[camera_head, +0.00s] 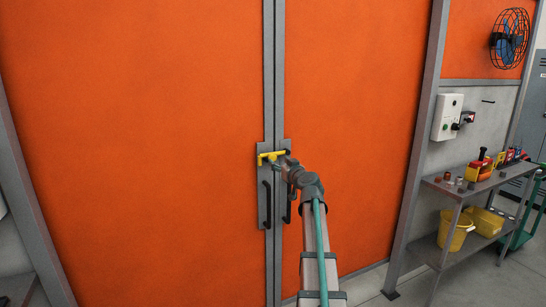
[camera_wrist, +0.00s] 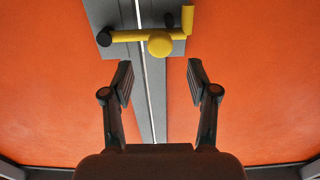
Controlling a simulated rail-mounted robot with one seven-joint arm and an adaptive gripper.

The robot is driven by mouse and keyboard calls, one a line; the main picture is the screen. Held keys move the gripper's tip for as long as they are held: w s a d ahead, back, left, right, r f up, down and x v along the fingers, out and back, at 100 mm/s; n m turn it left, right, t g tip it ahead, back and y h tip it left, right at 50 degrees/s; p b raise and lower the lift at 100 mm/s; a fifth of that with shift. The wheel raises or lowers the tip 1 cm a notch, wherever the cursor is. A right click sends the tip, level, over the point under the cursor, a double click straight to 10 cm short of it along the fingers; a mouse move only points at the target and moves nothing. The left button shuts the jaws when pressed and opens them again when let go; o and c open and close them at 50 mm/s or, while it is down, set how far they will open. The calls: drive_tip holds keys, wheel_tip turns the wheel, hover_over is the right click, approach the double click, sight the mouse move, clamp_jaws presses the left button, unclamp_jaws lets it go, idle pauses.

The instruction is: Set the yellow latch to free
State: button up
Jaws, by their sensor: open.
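The yellow latch (camera_head: 272,155) sits across the seam between two orange doors. It lies roughly horizontal in the head view, with a short bent end at its left. In the wrist view the latch (camera_wrist: 130,36) shows a round yellow knob, a bar, and a yellow end turned up at the right. My gripper (camera_wrist: 160,78) is open and empty, its two fingers apart on either side of the seam and below the knob in that picture. The fingers appear apart from the latch. In the head view my gripper (camera_head: 285,163) is close to the latch's right end and partly hides it.
A black door handle (camera_head: 266,205) stands on the left door plate, with another (camera_head: 287,208) partly behind my arm. A grey shelf (camera_head: 447,188) with tools and yellow buckets is at the right, under a control box (camera_head: 447,117). The door faces are otherwise clear.

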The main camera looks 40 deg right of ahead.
sight(274, 158)
drive_tip(key=p+x, duration=0.2)
drive_tip(key=x, duration=0.5)
drive_tip(key=shift+w, duration=0.15)
clamp_jaws()
